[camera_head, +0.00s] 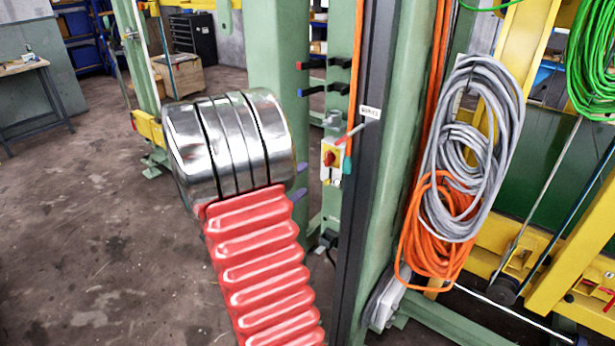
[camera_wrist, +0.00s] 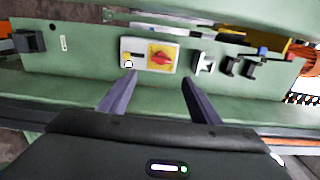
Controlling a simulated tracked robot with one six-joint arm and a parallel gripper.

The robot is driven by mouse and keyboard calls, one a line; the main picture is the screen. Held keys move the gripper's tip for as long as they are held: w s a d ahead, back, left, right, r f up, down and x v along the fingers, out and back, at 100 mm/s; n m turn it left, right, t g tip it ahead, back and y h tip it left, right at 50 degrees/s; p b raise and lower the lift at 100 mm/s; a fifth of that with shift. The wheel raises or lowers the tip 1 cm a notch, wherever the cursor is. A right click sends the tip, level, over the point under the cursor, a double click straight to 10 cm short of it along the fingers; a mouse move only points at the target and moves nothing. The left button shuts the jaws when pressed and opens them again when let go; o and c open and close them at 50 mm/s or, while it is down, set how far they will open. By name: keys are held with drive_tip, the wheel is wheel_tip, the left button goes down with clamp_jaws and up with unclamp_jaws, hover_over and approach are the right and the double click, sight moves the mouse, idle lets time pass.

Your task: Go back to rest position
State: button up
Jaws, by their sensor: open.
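My gripper (camera_wrist: 158,98) shows in the wrist view with its two dark fingers apart and nothing between them. Beyond the fingertips is a green panel with a switch box (camera_wrist: 148,55) that carries a red rotary knob on yellow. A small ring-like white mark shows at the box's lower left. In the head view, my red ribbed and silver arm covers the middle, and only small purple-grey parts of my gripper (camera_head: 300,181) show at its right side. The switch box (camera_head: 331,160) stands just right of it on the green post. The gap between fingertips and box is hard to judge.
A green post (camera_head: 276,70) and a dark upright rail (camera_head: 366,150) stand close to the arm. Grey cable coils (camera_head: 470,140) and an orange coil (camera_head: 440,235) hang at right. Black hooks (camera_wrist: 228,66) stick out beside the switch box. Open floor (camera_head: 80,240) lies at left.

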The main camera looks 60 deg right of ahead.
drive_tip(key=shift+w+a, duration=0.1)
drive_tip(key=shift+a, duration=0.7)
